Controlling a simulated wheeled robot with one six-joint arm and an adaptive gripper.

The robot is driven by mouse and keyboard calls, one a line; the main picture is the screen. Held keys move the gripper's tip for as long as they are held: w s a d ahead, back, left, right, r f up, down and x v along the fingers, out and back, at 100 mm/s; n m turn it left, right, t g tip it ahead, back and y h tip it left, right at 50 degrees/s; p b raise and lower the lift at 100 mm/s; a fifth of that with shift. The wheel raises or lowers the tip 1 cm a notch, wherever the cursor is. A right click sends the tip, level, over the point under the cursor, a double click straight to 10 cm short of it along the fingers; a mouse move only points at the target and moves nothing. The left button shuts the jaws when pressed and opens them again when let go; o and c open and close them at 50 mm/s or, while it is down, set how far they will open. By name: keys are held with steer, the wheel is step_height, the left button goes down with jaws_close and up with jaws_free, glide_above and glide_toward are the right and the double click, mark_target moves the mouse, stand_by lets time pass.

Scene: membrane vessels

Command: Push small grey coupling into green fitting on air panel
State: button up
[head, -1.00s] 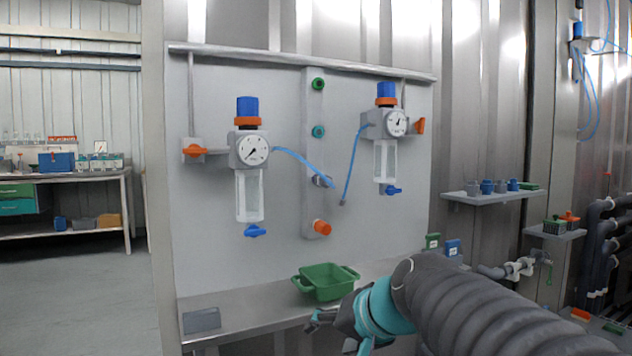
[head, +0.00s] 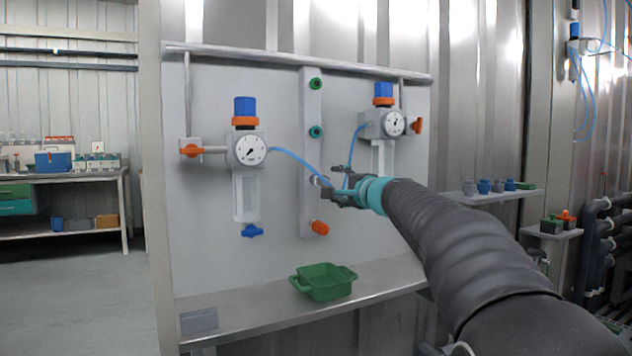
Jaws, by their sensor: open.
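The air panel (head: 275,215) carries a grey vertical strip (head: 311,158) of fittings. A green fitting (head: 316,84) is at its top, with a blue-green one (head: 316,132) below. Lower are a grey fitting (head: 318,181), where the left blue hose ends, and an orange fitting (head: 320,228). The right blue hose (head: 352,150) hangs from the right regulator down to my gripper (head: 334,182). My gripper is open around or beside the hose's lower end, just right of the strip. The small grey coupling at that end is hidden or too small to make out; contact cannot be told.
Two regulators with gauges, left (head: 249,150) and right (head: 393,123), flank the strip. A green tray (head: 324,283) stands on the metal ledge (head: 250,314) below. My arm covers the panel's lower right. The space before the panel's left half is clear.

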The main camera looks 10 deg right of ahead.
mark_target(327, 182)
steer(key=shift+w+a+r+p, duration=0.1)
steer(key=shift+w+a+p, duration=0.15)
steer(key=shift+w+p, duration=0.4)
steer(key=shift+p+x, duration=1.3)
steer(key=shift+x, duration=2.5)
steer(key=shift+b, duration=0.4)
jaws_close()
steer(key=shift+b+v, duration=1.8)
steer(key=shift+v, duration=1.2)
